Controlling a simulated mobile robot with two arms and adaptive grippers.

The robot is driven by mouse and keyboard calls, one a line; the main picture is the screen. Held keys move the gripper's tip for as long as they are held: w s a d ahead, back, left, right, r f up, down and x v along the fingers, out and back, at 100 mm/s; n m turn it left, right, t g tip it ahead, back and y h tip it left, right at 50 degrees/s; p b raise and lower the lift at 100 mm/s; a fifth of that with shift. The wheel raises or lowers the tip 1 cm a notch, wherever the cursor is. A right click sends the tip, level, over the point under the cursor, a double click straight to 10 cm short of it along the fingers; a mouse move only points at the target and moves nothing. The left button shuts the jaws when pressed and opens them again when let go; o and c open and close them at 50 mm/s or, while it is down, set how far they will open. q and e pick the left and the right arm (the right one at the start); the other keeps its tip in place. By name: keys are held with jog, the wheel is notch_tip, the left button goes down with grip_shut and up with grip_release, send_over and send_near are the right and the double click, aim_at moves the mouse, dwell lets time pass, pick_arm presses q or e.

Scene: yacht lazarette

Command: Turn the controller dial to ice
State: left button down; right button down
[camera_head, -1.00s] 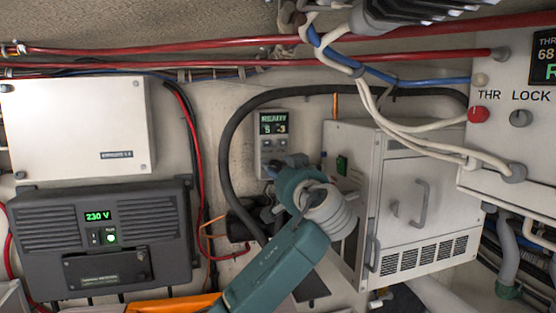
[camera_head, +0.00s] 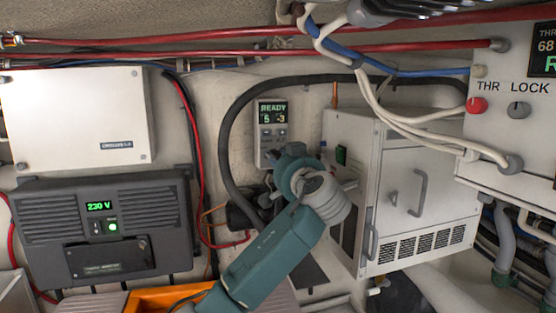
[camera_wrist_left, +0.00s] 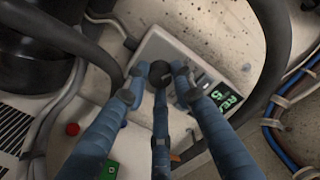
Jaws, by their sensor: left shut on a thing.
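The controller (camera_head: 271,120) is a pale upright box on the back wall with a green display reading "READY" and "5 -3". Its lower part is hidden behind my left gripper (camera_head: 283,165) in the head view. In the left wrist view, the controller (camera_wrist_left: 210,62) shows tilted, its green display (camera_wrist_left: 226,98) at the right. My left gripper (camera_wrist_left: 160,80) has its blue fingers closed around the dark dial (camera_wrist_left: 158,70) on the controller's face. The fingers cover most of the dial, so its pointer and marks cannot be read. My right gripper is not in view.
A grey-white vented cabinet (camera_head: 425,185) stands close right of the gripper. A black hose (camera_head: 232,135) arches around the controller. A dark inverter (camera_head: 105,240) and white box (camera_head: 75,120) are at the left. Cables and red pipes (camera_head: 230,53) cross above.

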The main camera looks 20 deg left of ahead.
pick_arm(q)
jog(key=m, duration=1.7)
jog(key=shift+f+m, duration=0.1)
jog(key=shift+m, duration=0.3)
dwell(0.4)
jog(key=c, duration=1.4)
grip_release()
jog(key=shift+c, duration=0.2)
jog(key=shift+d, duration=0.1)
